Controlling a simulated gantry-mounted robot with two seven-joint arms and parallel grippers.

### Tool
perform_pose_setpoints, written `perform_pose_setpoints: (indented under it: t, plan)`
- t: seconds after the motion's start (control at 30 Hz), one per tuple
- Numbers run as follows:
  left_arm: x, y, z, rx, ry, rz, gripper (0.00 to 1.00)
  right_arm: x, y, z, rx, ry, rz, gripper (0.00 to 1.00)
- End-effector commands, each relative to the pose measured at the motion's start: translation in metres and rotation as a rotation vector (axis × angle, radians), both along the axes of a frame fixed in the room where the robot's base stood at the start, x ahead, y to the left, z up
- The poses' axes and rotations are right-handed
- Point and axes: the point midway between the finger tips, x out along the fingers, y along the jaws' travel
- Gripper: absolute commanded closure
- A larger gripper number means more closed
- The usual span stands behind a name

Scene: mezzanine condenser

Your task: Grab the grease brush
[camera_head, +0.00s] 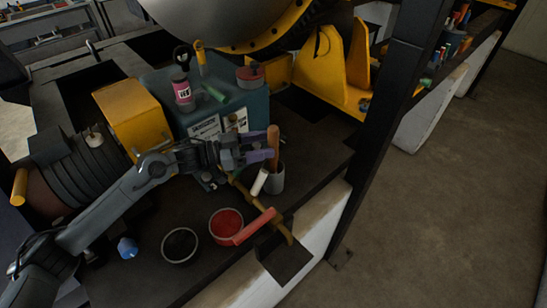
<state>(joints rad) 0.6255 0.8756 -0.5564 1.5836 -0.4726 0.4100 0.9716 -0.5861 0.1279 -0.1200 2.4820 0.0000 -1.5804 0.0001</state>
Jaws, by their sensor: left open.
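A brown wooden handle (273,146) stands upright out of a grey cup (277,181) near the edge of the dark bench; it looks like the grease brush's handle, and its lower end is hidden in the cup. My left gripper (262,148) is open, with its purple-padded fingers at the handle's left side, level with its middle. I cannot tell whether the fingers touch it or reach around it. My right gripper is not in view.
A white cylinder (260,183) leans by the cup. A red-filled bowl (225,222) with a red-handled tool (255,226) and a black-filled bowl (180,246) stand in front. A teal box (240,104) stands behind. A dark post (376,150) rises at the right.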

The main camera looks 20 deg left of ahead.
Motion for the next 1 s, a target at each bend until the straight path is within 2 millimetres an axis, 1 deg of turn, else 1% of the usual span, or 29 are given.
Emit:
perform_pose_setpoints:
  t: [0.17,0.3,0.5,0.8,0.97,1.0]
  plan:
    - [0.005,-0.012,0.003,-0.002,0.000,-0.002,0.40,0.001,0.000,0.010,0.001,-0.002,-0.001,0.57]
    - [0.011,-0.030,0.004,-0.001,0.000,-0.002,0.40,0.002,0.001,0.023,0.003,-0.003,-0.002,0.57]
    - [0.023,-0.046,0.001,-0.002,0.000,0.000,0.40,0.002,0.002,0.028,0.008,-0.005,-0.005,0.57]
    - [0.025,-0.048,-0.001,-0.001,-0.001,0.000,0.40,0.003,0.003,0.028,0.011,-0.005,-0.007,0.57]
    - [0.024,-0.048,-0.001,-0.001,-0.001,0.000,0.65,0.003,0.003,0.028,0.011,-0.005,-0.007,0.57]
    - [0.024,-0.048,-0.001,-0.001,-0.001,0.000,0.71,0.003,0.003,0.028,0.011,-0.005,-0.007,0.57]
